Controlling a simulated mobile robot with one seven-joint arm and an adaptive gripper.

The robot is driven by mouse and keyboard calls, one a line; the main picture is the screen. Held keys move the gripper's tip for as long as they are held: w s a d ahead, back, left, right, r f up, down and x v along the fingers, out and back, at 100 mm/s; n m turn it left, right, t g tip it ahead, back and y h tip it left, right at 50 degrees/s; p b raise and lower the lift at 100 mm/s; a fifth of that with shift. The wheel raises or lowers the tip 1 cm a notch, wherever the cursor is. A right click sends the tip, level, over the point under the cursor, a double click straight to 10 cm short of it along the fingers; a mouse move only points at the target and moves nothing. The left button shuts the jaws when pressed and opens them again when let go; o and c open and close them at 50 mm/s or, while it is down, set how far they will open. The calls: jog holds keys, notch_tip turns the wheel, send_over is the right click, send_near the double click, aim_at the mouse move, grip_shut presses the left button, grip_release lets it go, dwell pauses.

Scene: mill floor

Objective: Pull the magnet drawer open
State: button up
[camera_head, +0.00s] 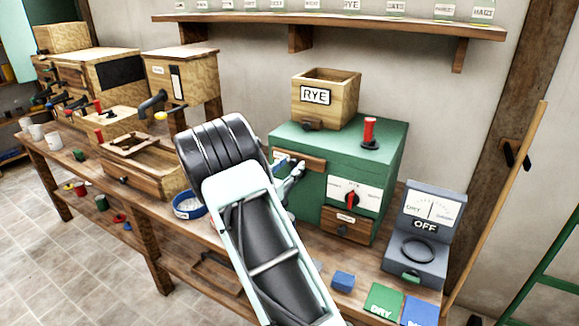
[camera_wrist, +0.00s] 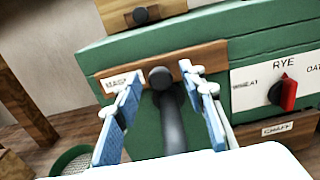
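The magnet drawer has a wooden front (camera_wrist: 213,56), set high on the left of the green mill's face. Its label is partly hidden by a finger and reads "MAG". A dark round knob (camera_wrist: 160,78) sits at the middle of the front. In the head view the drawer front (camera_head: 312,162) shows above my gripper (camera_head: 293,168). My gripper (camera_wrist: 163,98) is open, its two blue-padded fingers on either side of the knob with gaps visible. I cannot tell whether the fingertips reach as deep as the knob. The drawer front looks close against the green body.
The green mill (camera_head: 390,150) carries a RYE box (camera_head: 342,102) and a red-handled lever (camera_head: 369,132). A red selector (camera_wrist: 283,92) and a chaff drawer (camera_head: 345,226) are to the right. A blue-rimmed bowl (camera_head: 187,208) stands left, a grey DRY/OFF meter (camera_head: 425,240) right.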

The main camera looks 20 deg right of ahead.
jog(key=shift+c, duration=0.4)
grip_shut()
jog(key=shift+a, duration=0.1)
jog(key=shift+s+a, duration=0.2)
jog(key=shift+a, duration=0.1)
jog(key=v, duration=1.7)
jog(key=shift+s+a, duration=0.2)
jog(key=shift+s, duration=0.1)
jog(key=shift+f, duration=0.1)
jog(key=shift+o, duration=0.4)
grip_release()
